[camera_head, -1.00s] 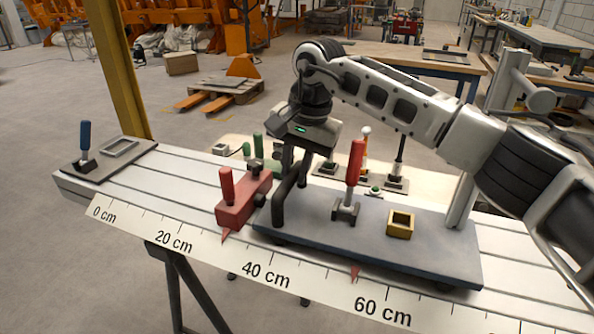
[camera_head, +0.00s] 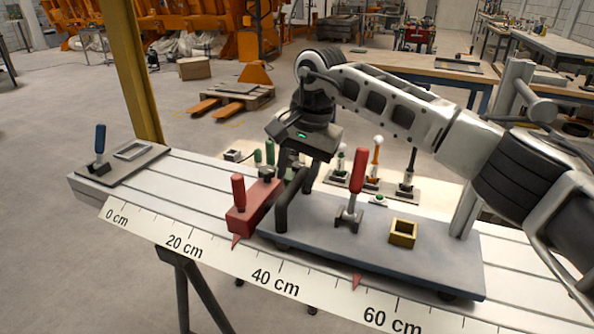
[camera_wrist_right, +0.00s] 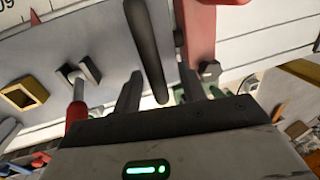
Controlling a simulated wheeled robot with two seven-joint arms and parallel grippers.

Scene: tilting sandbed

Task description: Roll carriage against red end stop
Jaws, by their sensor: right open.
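The carriage (camera_head: 330,243) is a blue-grey plate on the pale slotted bed, with a dark bar handle, a red-gripped lever (camera_head: 357,175) and a yellow square socket (camera_head: 403,232). The red end stop (camera_head: 252,208), with its own red handle, is at the carriage's left end; they look close together, but I cannot tell if they touch. My right gripper (camera_head: 293,165) is over the carriage's left end at the dark handle (camera_head: 281,212). In the right wrist view the handle (camera_wrist_right: 150,50) lies between the open fingers (camera_wrist_right: 158,95). My left gripper is out of view.
A centimetre scale (camera_head: 230,265) runs along the bed's front edge. A dark plate with a blue-handled lever (camera_head: 99,145) is at the bed's far left. Bare bed lies between it and the stop. Green, orange and black-handled levers (camera_head: 376,165) stand behind the carriage.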

